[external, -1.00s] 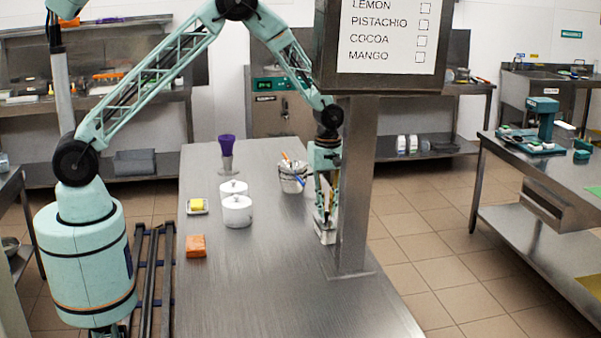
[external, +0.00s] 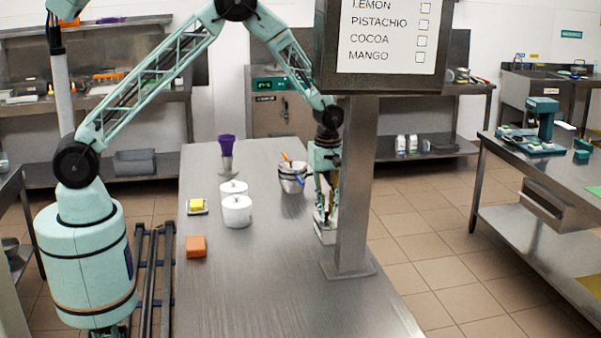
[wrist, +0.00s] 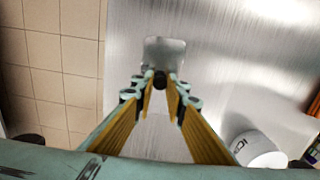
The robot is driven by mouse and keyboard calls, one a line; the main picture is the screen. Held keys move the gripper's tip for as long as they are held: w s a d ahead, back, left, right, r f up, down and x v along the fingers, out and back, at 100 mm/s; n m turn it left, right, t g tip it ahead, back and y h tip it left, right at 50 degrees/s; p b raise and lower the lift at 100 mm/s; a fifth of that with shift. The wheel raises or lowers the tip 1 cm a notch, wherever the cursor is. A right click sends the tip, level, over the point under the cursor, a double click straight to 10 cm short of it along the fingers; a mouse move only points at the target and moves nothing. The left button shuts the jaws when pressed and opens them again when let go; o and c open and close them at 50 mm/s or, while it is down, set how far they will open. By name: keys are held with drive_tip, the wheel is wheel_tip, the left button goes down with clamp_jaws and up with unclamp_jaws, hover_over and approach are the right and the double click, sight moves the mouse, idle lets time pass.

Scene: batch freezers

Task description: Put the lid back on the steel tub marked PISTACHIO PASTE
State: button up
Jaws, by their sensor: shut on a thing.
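My gripper (external: 326,220) points down at the right edge of the steel table, beside the post. Its fingers (wrist: 160,80) are closed on the dark knob of a square steel lid (wrist: 165,50) with rounded corners. No marking on the tub is readable.
A thick post (external: 353,190) with a sign stands close to my gripper. A metal bucket with utensils (external: 292,184), two white lidded pots (external: 237,212), a purple-topped cup (external: 226,150), a yellow block (external: 197,205) and an orange block (external: 196,246) stand leftward. The table's front is clear.

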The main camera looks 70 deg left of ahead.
idle(0.3)
drive_tip(key=o, duration=0.8)
drive_tip(key=shift+o, duration=0.8)
drive_tip(key=o, duration=0.4)
drive_tip(key=shift+r, duration=0.15)
drive_tip(key=shift+r+p, duration=1.1)
drive_tip(key=shift+r, duration=2.25)
drive_tip(key=shift+c, duration=0.3)
clamp_jaws()
